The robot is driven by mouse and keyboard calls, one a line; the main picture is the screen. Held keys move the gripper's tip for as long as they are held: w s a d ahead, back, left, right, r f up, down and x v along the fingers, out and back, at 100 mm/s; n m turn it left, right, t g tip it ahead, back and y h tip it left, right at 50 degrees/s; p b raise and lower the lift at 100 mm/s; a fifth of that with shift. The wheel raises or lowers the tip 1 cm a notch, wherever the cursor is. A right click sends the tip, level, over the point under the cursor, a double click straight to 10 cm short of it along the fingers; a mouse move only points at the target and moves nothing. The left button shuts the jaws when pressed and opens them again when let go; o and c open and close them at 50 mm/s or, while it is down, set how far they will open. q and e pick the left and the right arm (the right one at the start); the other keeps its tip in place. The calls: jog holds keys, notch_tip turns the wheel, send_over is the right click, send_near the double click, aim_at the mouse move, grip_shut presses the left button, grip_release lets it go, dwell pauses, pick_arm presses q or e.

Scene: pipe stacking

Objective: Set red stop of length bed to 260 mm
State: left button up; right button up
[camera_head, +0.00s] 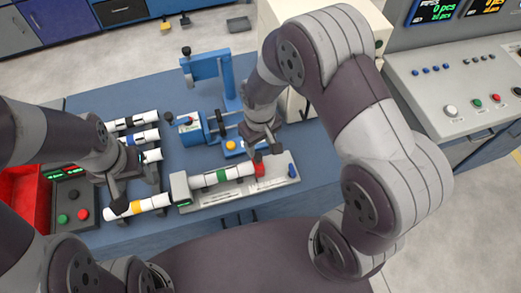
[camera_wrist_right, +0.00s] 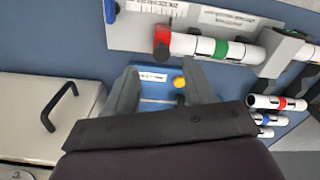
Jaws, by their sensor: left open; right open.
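The length bed (camera_head: 275,183) is a light grey tray at the front edge of the bench, with a grey block at its left end. Its red stop (camera_head: 259,168) sits right of the middle, also seen in the right wrist view (camera_wrist_right: 161,40). A white pipe with a green band (camera_head: 222,177) lies in the bed, its right end at the red stop. My right gripper (camera_head: 267,152) is open and empty, just behind the red stop; its fingers (camera_wrist_right: 162,88) point towards the bed. My left gripper (camera_head: 132,192) is open near a yellow-banded pipe (camera_head: 158,201). The stop's reading is illegible.
A blue press-like stand (camera_head: 207,68) and a blue device with a yellow button (camera_head: 231,146) stand behind the bed. Several banded pipes (camera_head: 133,121) lie at left, near a button box (camera_head: 72,203) and red bin (camera_head: 22,190). A beige cabinet (camera_wrist_right: 40,105) stands close by.

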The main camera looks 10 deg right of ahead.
aim_at(258, 157)
jog(key=f, duration=0.5)
jog(key=w+f, duration=0.1)
jog(key=f, duration=0.2)
jog(key=shift+w+a+p, duration=0.1)
jog(key=shift+a+p, duration=0.1)
jog(key=shift+p, duration=0.2)
jog(key=shift+f, duration=0.4)
jog(key=shift+s+d+f, duration=0.1)
jog(key=shift+s+f, duration=0.05)
jog(key=shift+s, duration=0.25)
jog(key=shift+w, duration=0.2)
jog(key=c, duration=0.4)
grip_shut()
jog(key=d, duration=0.6)
jog(key=shift+w+d, duration=0.1)
jog(key=shift+w, duration=0.05)
jog(key=shift+a, duration=0.2)
pick_arm(q)
jog(key=shift+w+a+r, duration=0.35)
jog(key=shift+w+r, duration=0.1)
jog(key=shift+r, duration=0.05)
pick_arm(e)
jog(key=shift+d, duration=0.1)
